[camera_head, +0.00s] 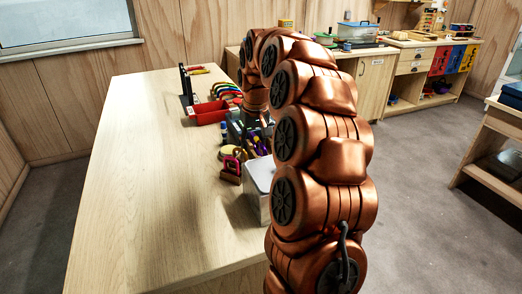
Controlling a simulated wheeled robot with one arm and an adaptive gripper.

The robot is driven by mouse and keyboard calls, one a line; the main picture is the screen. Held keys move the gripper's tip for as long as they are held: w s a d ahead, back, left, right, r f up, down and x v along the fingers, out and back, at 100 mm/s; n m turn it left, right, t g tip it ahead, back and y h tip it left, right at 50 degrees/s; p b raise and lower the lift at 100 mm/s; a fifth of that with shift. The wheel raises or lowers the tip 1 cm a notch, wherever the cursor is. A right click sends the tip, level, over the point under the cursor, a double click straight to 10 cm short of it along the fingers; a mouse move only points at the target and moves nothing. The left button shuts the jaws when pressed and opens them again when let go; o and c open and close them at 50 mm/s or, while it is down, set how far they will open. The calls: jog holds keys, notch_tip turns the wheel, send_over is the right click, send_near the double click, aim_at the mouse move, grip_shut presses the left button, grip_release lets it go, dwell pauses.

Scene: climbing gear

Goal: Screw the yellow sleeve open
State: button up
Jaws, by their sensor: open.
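My arm arches over the table from the right, and my gripper (246,127) points down among the things on the tabletop. The gripper is small and dark here; its fingers are partly hidden, and I see nothing held. A pink-red carabiner-like piece (232,165) stands on a small brown base near the table's right side, just in front of the gripper. A yellow round thing (229,153) lies right behind it. I cannot make out a yellow sleeve for certain; my arm covers part of this area.
A wooden table (130,180) has wide free room on its left. A grey box (258,178) stands near the right edge beside my arm. A red bin (208,112), a black upright panel (186,90) and coloured curved pieces (227,90) stand farther back.

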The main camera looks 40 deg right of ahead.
jog(key=shift+a, duration=0.1)
jog(key=shift+r, duration=0.5)
jog(key=shift+r+p, duration=0.3)
jog(key=shift+r, duration=0.05)
jog(key=shift+s+d, duration=0.15)
jog(key=shift+d, duration=0.6)
notch_tip(320, 180, up, 10)
jog(key=p, duration=0.4)
dwell(0.4)
